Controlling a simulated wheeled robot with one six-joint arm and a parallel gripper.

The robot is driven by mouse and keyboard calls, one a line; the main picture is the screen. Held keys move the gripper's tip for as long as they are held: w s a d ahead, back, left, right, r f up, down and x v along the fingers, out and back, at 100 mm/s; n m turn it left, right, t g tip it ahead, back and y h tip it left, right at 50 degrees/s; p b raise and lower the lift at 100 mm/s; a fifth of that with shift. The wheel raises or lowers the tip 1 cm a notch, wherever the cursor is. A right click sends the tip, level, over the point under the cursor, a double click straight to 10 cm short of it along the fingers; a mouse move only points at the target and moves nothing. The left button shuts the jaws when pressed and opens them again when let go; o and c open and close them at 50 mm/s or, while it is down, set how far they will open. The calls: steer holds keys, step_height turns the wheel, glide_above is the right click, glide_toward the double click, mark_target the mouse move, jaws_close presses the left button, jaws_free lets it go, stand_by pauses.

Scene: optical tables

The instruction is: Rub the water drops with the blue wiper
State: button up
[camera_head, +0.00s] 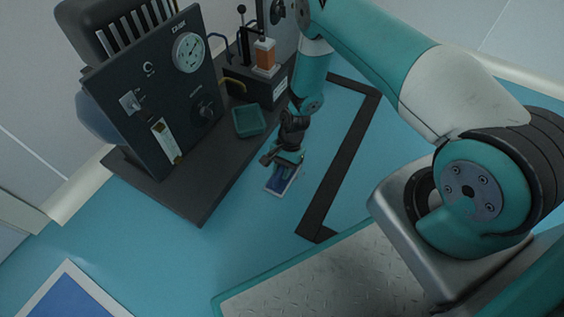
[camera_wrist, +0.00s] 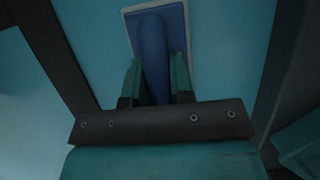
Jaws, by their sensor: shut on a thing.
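My gripper (camera_head: 287,157) is low in the middle of the head view, pointing down. It is shut on the blue wiper (camera_head: 282,181), whose flat head shows a pale edge just below the fingers. In the wrist view the gripper's two green fingers (camera_wrist: 158,88) stand on either side of the wiper's blue handle (camera_wrist: 152,45), and its blue, white-edged head is at the top. The wiper is over the blue floor; I cannot tell whether it touches. I cannot make out any water drops in either view.
A dark machine with a gauge panel (camera_head: 160,85) stands on a dark base (camera_head: 190,190) left of my gripper, with a green tray (camera_head: 249,120) on it. A dark frame strip (camera_head: 343,170) lies to the right. A white-edged blue panel (camera_head: 66,298) is at lower left.

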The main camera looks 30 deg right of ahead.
steer(key=shift+s+a, duration=0.25)
steer(key=shift+a, duration=0.1)
step_height(320, 180, up, 8)
steer(key=p, duration=0.6)
steer(key=shift+f+p, duration=0.25)
steer(key=shift+p, duration=0.15)
